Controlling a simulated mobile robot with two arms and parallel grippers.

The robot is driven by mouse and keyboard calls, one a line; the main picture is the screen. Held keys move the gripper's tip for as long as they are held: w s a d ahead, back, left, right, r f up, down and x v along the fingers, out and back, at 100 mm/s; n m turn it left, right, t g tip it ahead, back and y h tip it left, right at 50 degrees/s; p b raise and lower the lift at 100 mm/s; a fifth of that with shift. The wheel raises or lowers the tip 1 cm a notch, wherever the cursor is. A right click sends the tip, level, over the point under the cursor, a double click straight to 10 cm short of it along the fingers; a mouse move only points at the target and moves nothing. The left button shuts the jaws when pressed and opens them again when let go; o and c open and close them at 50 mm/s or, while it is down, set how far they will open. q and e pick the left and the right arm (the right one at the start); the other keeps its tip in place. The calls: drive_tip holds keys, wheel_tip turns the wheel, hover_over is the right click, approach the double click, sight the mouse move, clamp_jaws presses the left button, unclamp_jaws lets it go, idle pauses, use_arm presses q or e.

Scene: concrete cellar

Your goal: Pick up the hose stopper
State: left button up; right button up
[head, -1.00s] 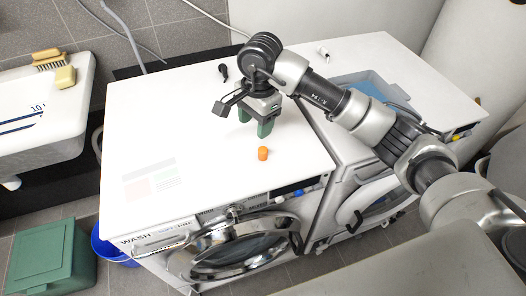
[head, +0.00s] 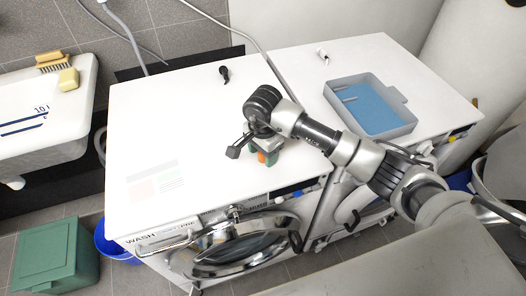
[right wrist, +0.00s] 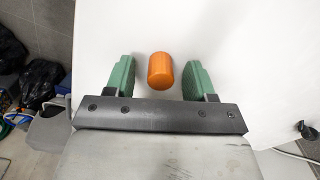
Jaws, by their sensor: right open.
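The hose stopper is a small orange cylinder (right wrist: 161,70) on the white top of the washing machine. In the head view only a bit of the orange stopper (head: 261,157) shows, beside the green fingers. My right gripper (head: 263,158) is low over the machine top at the stopper. In the right wrist view my right gripper (right wrist: 159,78) is open, with the stopper between its green fingers and a gap on each side. Whether the fingers are down at the stopper's full height I cannot tell. My left gripper is not in view.
The white washer top (head: 180,130) is mostly clear. A small black item (head: 224,73) lies at its back. A grey tray with a blue base (head: 400,129) and a small white item (head: 322,54) are on the right machine. A sink (head: 60,110) stands at left.

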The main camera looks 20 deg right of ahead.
drive_tip(key=c, duration=1)
